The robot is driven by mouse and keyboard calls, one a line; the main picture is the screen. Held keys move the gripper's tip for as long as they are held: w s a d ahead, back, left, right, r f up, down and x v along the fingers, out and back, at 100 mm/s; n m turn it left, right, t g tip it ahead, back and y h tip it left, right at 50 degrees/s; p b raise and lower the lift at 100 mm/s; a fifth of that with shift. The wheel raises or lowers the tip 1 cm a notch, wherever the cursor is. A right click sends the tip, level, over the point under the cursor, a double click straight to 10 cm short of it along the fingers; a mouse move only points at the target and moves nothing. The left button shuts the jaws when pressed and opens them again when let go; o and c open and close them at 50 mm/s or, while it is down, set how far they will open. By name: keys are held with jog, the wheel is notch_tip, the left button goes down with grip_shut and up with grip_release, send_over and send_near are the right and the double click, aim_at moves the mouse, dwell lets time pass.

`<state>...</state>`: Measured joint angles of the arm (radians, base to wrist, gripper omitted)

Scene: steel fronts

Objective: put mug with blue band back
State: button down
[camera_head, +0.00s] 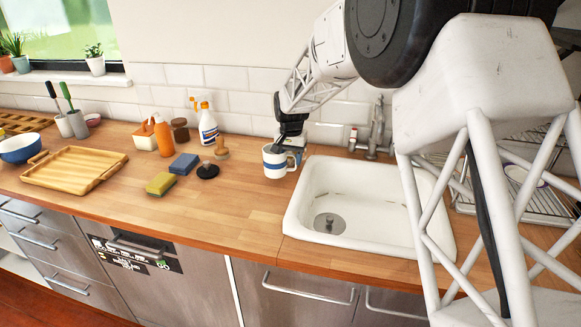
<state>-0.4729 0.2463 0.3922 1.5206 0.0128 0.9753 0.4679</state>
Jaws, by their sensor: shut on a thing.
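The white mug with a blue band (274,163) is at the back left corner of the sink, over the wooden counter. It looks upright, with its handle to the right. My gripper (287,146) reaches down from above and behind and is shut on the mug near its rim and handle side. The fingertips are small and partly hidden by the mug. I cannot tell whether the mug's base touches the counter.
The white sink (365,205) lies right of the mug, with a tap (373,135) behind. A dish rack (525,180) stands far right, partly behind my arm. Left are a black stopper (207,171), sponges (161,184), bottles (208,125) and a wooden tray (75,168). The front counter is clear.

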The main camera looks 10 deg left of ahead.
aim_at(291, 169)
jog(key=shift+f, duration=1.75)
jog(key=shift+f, duration=0.1)
jog(key=shift+c, duration=2.4)
grip_release()
notch_tip(291, 169, up, 12)
jog(key=shift+r, duration=0.1)
jog(key=shift+d, duration=0.15)
